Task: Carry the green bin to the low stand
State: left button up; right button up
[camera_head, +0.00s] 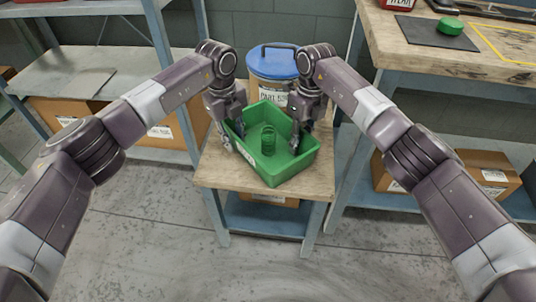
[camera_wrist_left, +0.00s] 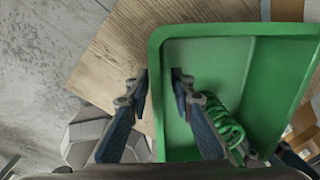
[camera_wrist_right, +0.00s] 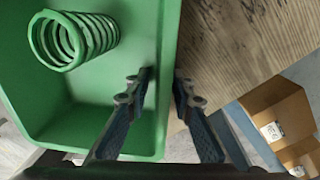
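The green bin (camera_head: 290,170) is over the wooden top of the low stand (camera_head: 222,172), turned at an angle, with a green coil spring (camera_head: 268,139) upright inside. I cannot tell whether its base touches the top. My left gripper (camera_wrist_left: 160,80) straddles the bin's left wall, one finger inside and one outside, tips close to the wall; it appears shut on it. My right gripper (camera_wrist_right: 163,76) straddles the opposite wall in the same way and appears shut on it. The bin also shows in the left wrist view (camera_wrist_left: 235,30) and right wrist view (camera_wrist_right: 75,100).
A container with a blue lid (camera_head: 275,62) stands behind the bin. A workbench (camera_head: 430,50) is at the right, with a green round part (camera_head: 450,26) on it. A shelf (camera_head: 60,75) is at the left. Cardboard boxes sit low at both sides. The floor in front is clear.

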jog(key=shift+r, duration=0.1)
pick_arm(q)
notch_tip(320, 180, up, 12)
jog(key=shift+s+a, duration=0.25)
jog(key=shift+a, duration=0.1)
pick_arm(e)
notch_tip(320, 180, up, 12)
jog(key=shift+w+d, duration=0.25)
jog(key=shift+d, duration=0.1)
pick_arm(q)
jog(key=a, duration=0.5)
jog(key=shift+f+p, duration=0.1)
jog(key=shift+p, duration=0.3)
pick_arm(e)
jog(key=shift+r, duration=0.3)
